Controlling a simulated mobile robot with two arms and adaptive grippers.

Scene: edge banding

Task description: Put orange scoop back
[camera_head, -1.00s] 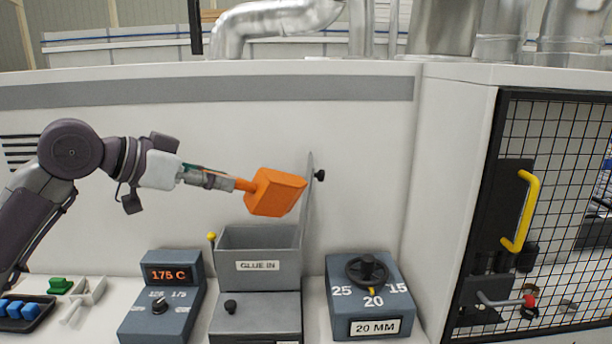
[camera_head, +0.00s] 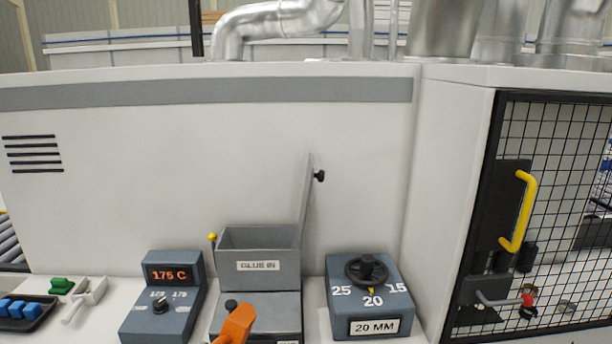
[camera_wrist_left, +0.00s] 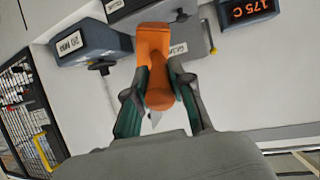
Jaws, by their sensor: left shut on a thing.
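The orange scoop (camera_head: 236,324) shows at the bottom edge of the head view, in front of the glue box, with its lower part cut off by the frame. In the left wrist view the scoop (camera_wrist_left: 155,42) sits between the fingers of my left gripper (camera_wrist_left: 160,88), which is shut on it. The left gripper is out of the head view. The grey GLUE IN hopper (camera_head: 258,250) stands open behind the scoop, its lid raised upright. My right gripper is not in view.
A white scoop (camera_head: 84,298) lies at the left beside a green piece (camera_head: 61,285) and a black tray (camera_head: 40,320) of blue blocks. The 175 C control box (camera_head: 165,305) and the 20 MM dial box (camera_head: 368,300) flank the hopper. A mesh door (camera_head: 560,130) stands at right.

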